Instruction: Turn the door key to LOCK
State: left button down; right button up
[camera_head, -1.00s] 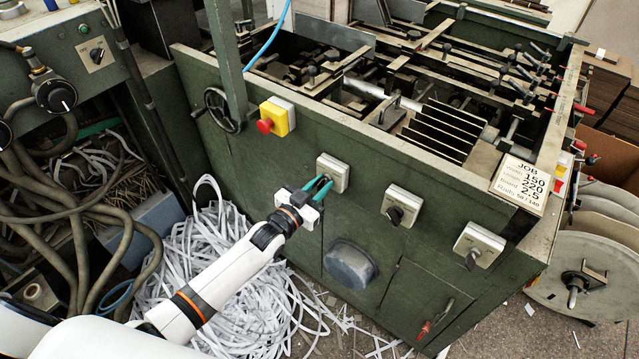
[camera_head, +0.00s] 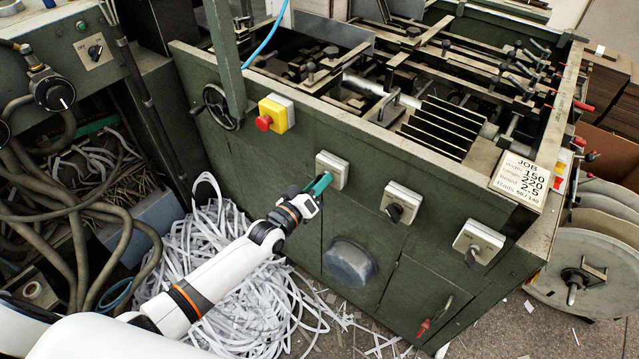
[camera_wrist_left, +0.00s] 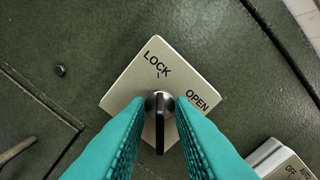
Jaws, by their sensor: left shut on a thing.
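The door key (camera_wrist_left: 159,122) is a dark bar on a silver collar, at the middle of a pale square plate (camera_wrist_left: 122,98) marked LOCK and OPEN. In the wrist view the bar runs up and down, in line with the small tick under LOCK. My left gripper (camera_wrist_left: 160,112) is shut on the key, one teal finger on each side. In the head view the same plate (camera_head: 333,167) is on the green machine front, and my left gripper (camera_head: 322,182) reaches it from the lower left, hiding the key. My right gripper is not in view.
Two similar switch plates are to the right, the middle one (camera_head: 402,200) and the right one (camera_head: 479,241). A red stop button (camera_head: 265,123) on a yellow box is to the upper left. A round grey cover (camera_head: 349,263) is below. Paper strips (camera_head: 235,285) heap on the floor.

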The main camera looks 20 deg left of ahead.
pick_arm(q)
jog(key=shift+n, duration=0.4)
jog(key=c, duration=1.6)
grip_release()
jog(key=v, duration=1.2)
jog(key=shift+b, duration=0.4)
